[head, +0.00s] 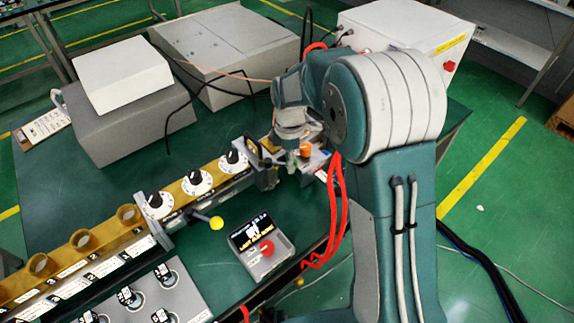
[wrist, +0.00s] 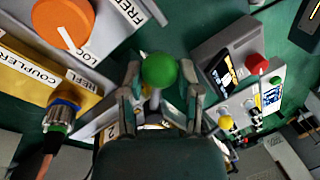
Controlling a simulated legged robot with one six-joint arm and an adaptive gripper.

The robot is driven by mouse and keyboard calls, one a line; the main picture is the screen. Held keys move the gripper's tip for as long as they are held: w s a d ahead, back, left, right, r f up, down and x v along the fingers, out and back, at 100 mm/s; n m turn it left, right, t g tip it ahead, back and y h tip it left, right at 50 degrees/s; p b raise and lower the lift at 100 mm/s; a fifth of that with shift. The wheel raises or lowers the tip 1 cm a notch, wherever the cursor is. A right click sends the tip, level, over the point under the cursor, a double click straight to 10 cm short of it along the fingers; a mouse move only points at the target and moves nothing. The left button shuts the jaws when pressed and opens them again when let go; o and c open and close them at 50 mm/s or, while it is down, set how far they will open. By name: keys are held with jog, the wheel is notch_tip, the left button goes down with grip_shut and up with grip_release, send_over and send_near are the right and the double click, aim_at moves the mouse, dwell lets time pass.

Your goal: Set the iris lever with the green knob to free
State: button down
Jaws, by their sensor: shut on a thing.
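The green knob (wrist: 159,70) of the iris lever shows in the wrist view, on a thin stem between my two fingers. My gripper (wrist: 160,78) is shut on this lever, with one finger on each side just below the ball. In the head view my gripper (head: 291,160) is low over the bench, at the right end of the brass waveguide row. The green knob is mostly hidden there. An orange dial (wrist: 65,20) with a white pointer lies left of the lever in the wrist view.
A small black-topped box with a red knob (head: 265,247) stands in front of the row. A lever with a yellow knob (head: 216,223) sticks out nearby. Several white dials (head: 198,180) line the brass row (head: 95,235). Red cables hang beside my arm.

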jog(key=shift+w+d+f+n+h, duration=0.1)
jog(key=shift+w+d+n+h, duration=0.2)
jog(key=shift+n, duration=0.35)
jog(key=shift+w+a+n+h, duration=0.1)
jog(key=shift+w+n, duration=0.3)
jog(key=shift+n, duration=0.25)
jog(key=shift+w, duration=0.1)
jog(key=shift+c, duration=1.5)
grip_release()
jog(key=shift+d, duration=0.15)
jog(key=v, duration=1.2)
